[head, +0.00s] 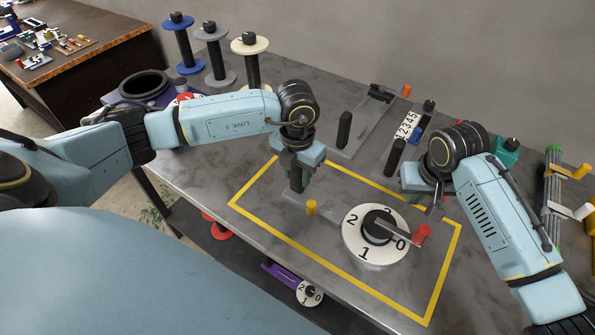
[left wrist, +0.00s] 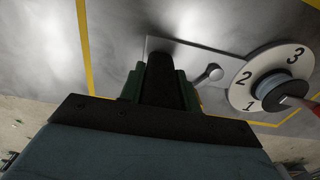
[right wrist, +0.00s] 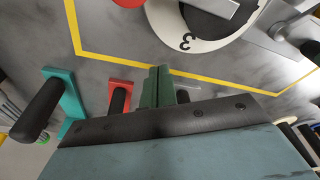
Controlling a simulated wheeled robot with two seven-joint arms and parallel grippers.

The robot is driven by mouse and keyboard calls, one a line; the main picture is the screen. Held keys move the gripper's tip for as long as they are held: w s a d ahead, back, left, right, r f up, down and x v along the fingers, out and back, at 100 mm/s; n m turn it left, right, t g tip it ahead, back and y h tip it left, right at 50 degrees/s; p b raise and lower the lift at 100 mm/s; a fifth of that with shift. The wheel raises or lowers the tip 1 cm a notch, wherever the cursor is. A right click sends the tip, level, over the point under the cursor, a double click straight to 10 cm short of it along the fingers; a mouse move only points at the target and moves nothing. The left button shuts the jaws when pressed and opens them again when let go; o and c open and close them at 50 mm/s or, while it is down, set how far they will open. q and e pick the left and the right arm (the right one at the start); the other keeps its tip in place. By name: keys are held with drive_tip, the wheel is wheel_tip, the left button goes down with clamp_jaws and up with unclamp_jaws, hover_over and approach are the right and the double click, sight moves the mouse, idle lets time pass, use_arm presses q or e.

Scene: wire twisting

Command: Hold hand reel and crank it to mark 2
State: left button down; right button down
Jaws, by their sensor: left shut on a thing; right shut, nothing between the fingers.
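The hand reel lies inside the yellow outline, with a round white dial (head: 363,255) numbered around a black hub (head: 378,226). Its crank arm (head: 396,229) ends in a red knob (head: 423,233) and lies close beside the 0. My left gripper (head: 298,180) is shut on the reel's upright black handle (left wrist: 163,82), at the left end of the grey base plate (left wrist: 195,55). My right gripper (head: 436,206) is shut and empty, above the table behind and to the right of the red knob; its closed green fingertips show in the right wrist view (right wrist: 157,82).
A yellow outline (head: 445,275) marks the table's front area. Spools on posts (head: 213,55) stand at the back left. Handled tools and a 12345 number strip (head: 407,125) lie behind the outline. A teal-based tool (head: 507,150) and a rack (head: 553,195) are at the right.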

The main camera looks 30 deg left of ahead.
drive_tip(key=shift+a, duration=0.15)
drive_tip(key=shift+a+r, duration=0.1)
drive_tip(key=shift+a, duration=0.4)
wheel_tip(320, 180, up, 8)
idle(0.5)
drive_tip(key=c, duration=2.1)
unclamp_jaws()
drive_tip(key=shift+c, duration=0.2)
drive_tip(key=o, duration=0.7)
drive_tip(key=shift+d, duration=0.1)
drive_tip(key=shift+o, duration=0.9)
drive_tip(key=shift+d+n, duration=0.25)
drive_tip(key=shift+n, duration=0.15)
drive_tip(key=n+g+y, duration=0.3)
drive_tip(key=n, duration=1.1)
approach(427, 230)
drive_tip(key=x, duration=1)
drive_tip(key=shift+a+f, duration=0.15)
drive_tip(key=shift+f, duration=0.15)
